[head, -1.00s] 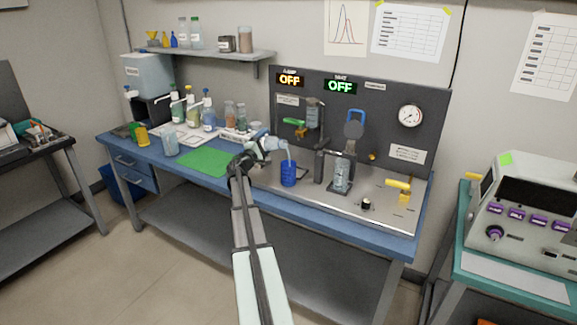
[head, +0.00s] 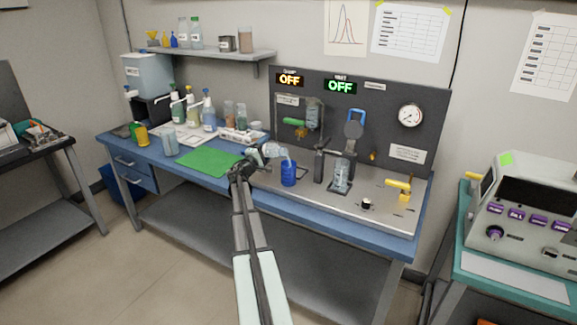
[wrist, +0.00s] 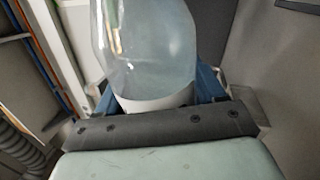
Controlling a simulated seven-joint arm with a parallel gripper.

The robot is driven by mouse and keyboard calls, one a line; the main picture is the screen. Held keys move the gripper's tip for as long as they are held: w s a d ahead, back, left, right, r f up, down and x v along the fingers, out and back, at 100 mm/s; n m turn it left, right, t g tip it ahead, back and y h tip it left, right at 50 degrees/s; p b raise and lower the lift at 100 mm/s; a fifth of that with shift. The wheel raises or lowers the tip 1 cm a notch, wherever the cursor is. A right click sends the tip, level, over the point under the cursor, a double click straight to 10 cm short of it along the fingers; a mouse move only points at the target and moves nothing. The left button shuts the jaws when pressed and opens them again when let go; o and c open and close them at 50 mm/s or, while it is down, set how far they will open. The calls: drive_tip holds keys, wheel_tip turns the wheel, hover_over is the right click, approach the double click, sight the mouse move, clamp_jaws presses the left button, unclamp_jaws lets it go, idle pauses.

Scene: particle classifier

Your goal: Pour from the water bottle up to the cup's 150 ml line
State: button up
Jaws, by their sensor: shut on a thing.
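The water bottle is a clear, pale-blue bottle (head: 274,150) held tilted, with its mouth end toward the right. In the wrist view its clear body (wrist: 150,50) fills the upper middle between the fingers. My gripper (head: 256,156) is shut on it. The blue cup (head: 288,174) stands upright on the steel bench plate, just below and right of the bottle's mouth. A thin pale stream shows between the mouth and the cup's rim. The cup's lines and its water level are too small to tell.
A steel stand with a clear vessel (head: 342,174) is right of the cup. A green mat (head: 208,163) lies left of my gripper. Several bottles and a white rack (head: 240,136) stand behind it. A yellow valve (head: 403,190) is on the plate's right side.

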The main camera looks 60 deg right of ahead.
drive_tip(key=shift+f, duration=0.15)
drive_tip(key=shift+r+m, duration=0.25)
drive_tip(key=shift+m, duration=0.05)
idle(0.5)
